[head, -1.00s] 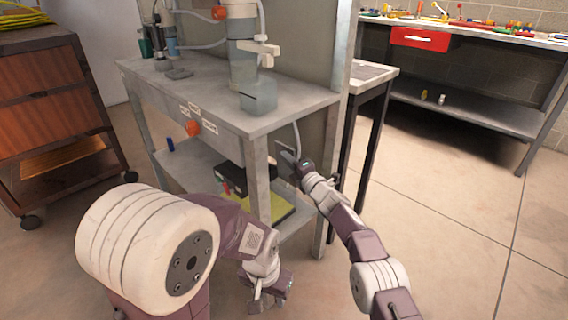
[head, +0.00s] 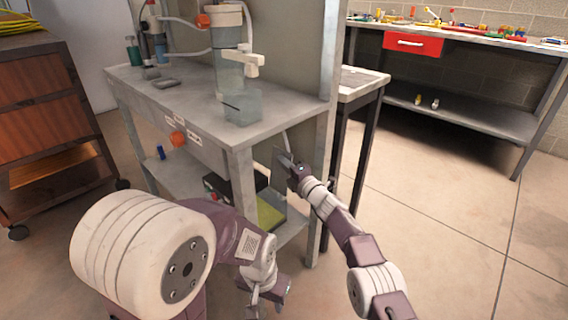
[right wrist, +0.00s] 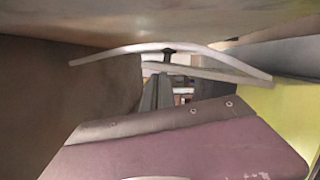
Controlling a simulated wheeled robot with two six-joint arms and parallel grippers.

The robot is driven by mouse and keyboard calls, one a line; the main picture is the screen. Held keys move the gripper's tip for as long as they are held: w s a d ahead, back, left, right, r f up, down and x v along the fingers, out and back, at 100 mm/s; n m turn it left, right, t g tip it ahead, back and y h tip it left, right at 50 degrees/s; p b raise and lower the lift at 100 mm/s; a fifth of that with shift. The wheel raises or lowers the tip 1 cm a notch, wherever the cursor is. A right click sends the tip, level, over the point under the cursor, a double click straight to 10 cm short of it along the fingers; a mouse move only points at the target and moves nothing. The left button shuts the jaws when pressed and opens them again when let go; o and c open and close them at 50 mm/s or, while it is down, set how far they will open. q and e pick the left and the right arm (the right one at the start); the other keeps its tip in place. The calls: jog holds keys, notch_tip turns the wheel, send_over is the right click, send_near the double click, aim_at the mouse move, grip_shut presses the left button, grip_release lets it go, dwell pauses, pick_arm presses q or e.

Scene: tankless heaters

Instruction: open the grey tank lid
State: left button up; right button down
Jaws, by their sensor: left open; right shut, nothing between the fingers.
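In the head view a tall translucent grey-blue tank (head: 230,72) stands on the grey bench, with a pale cap on top and a white lever fitting (head: 243,60) on its side. A small translucent grey-blue box (head: 243,107) sits at its foot. I cannot tell for sure which part is the grey tank lid. My right gripper (head: 284,163) is shut and empty, below the bench top near its right end, apart from the tank. My left gripper (head: 270,298) is open and empty, low in front of the bench.
The bench (head: 190,97) has a lower shelf holding a black box (head: 222,187) and a yellow-green item (head: 268,215). In the right wrist view a pale hose (right wrist: 170,47) crosses close ahead. A wooden cabinet (head: 45,110) stands left. Floor at right is clear.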

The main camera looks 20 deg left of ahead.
jog(key=p+v, duration=0.7)
jog(key=v, duration=0.2)
dwell(0.5)
